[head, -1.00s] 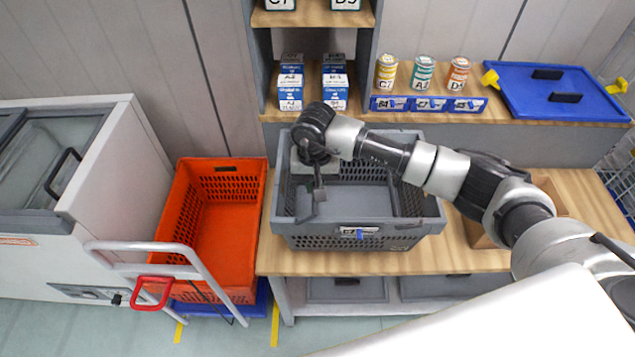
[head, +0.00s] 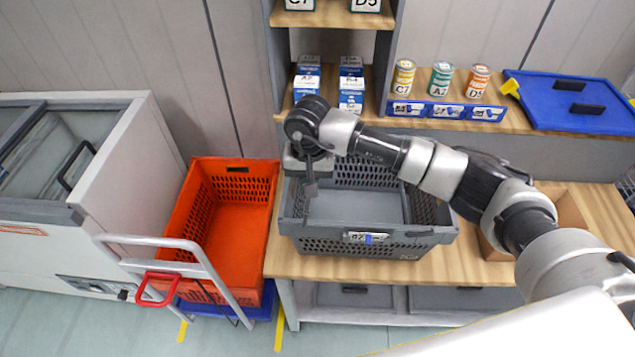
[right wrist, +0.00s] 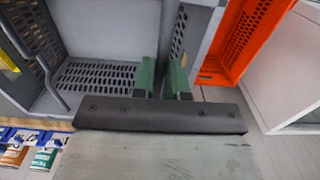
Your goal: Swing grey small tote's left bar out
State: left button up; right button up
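The grey small tote (head: 300,228) stands on the wooden table, with a label on its front. My right gripper (head: 311,188) points down at the tote's left side, close to the left wall, and its arm crosses above the tote. In the right wrist view two green-padded fingers (right wrist: 162,80) stand apart, with a narrow gap between them over the tote's left side. The left bar cannot be made out clearly beside the fingers. A curved grey bar (right wrist: 49,85) shows at the tote's other side in that view. My left gripper is not in view.
An orange tote (head: 235,164) stands left of the table, behind a trolley handle (head: 205,265). Blue-white cartons (head: 351,85), several cans (head: 441,79) and a blue lid (head: 560,110) are behind. An open cardboard box (head: 570,215) sits to the right.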

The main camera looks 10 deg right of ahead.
jog(key=shift+w+a, duration=0.15)
jog(key=shift+a, duration=0.25)
